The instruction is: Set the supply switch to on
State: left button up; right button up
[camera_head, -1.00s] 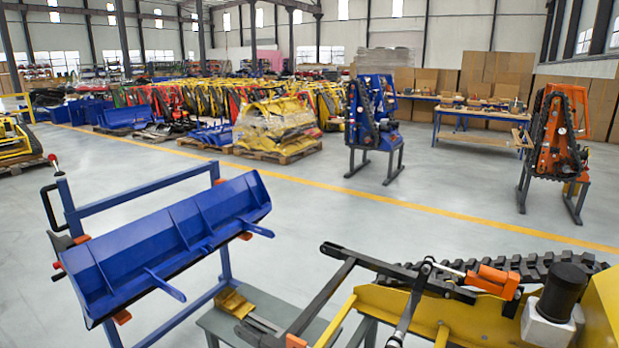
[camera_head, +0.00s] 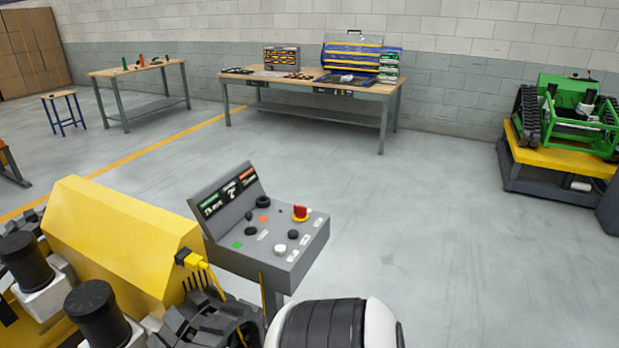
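A grey control console (camera_head: 262,235) stands on a post in the lower middle of the head view. Its sloped top holds a red mushroom button (camera_head: 300,212) on a yellow collar, several black knobs, a small black lever (camera_head: 249,218), a white round button (camera_head: 280,249), and green and orange patches. A raised back panel (camera_head: 228,197) carries small dark displays with green, white and orange labels. The labels on the controls are too small to read, so I cannot tell which one is the supply switch or how it is set. Neither gripper is in view.
A yellow tracked carrier (camera_head: 125,240) stands close on the console's left, a yellow cable plugged into it. Workbenches (camera_head: 310,88) line the back wall. A green tracked machine (camera_head: 570,105) sits on a yellow-topped stand at right. The floor right of the console is clear.

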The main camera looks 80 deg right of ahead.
aim_at(300, 211)
jog(key=z, duration=2.2)
